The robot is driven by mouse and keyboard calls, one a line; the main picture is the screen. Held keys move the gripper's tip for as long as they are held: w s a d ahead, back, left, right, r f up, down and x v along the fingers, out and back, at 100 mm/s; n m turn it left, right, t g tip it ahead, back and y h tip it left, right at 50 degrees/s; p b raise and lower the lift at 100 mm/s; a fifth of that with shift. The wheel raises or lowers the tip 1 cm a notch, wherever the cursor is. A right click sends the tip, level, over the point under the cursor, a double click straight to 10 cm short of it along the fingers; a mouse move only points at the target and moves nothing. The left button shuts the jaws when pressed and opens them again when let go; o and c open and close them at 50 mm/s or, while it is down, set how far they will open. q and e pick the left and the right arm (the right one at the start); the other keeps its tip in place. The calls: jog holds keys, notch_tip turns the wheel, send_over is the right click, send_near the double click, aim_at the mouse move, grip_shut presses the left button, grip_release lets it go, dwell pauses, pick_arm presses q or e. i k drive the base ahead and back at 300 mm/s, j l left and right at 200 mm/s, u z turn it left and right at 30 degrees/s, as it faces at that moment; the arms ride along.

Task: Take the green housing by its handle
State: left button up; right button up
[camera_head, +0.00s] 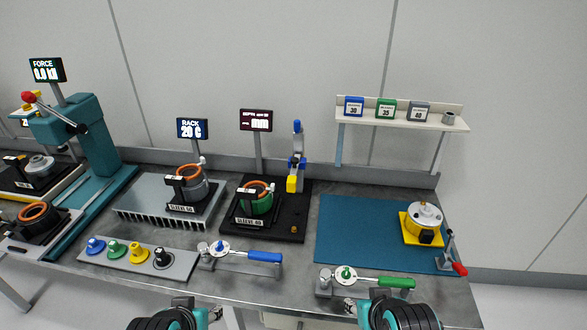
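The green housing (262,204) sits upright in a black fixture (282,231) labelled "SLEEVE 40", near the middle of the bench. It has an orange ring at its top, and a black handle (245,194) stands at its left side. My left gripper (188,305) is at the bottom edge of the picture, in front of the bench and well short of the housing. My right gripper (362,302) is at the bottom edge to the right, also apart from the housing. Neither gripper touches anything visible; their finger openings are too small to judge.
A grey housing (195,191) stands on the finned rack (155,213) to the left. A blue-and-yellow post (297,165) rises behind the fixture. Blue-handled (263,257) and green-handled (382,283) tools lie in front. The blue mat (350,235) is mostly clear.

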aim_at(251, 211)
jog(key=i+j+z, duration=0.1)
jog(key=i+z, duration=0.4)
jog(key=i+j+z, duration=0.2)
jog(key=z, duration=0.3)
jog(key=i+j, duration=0.05)
jog(key=i, duration=0.05)
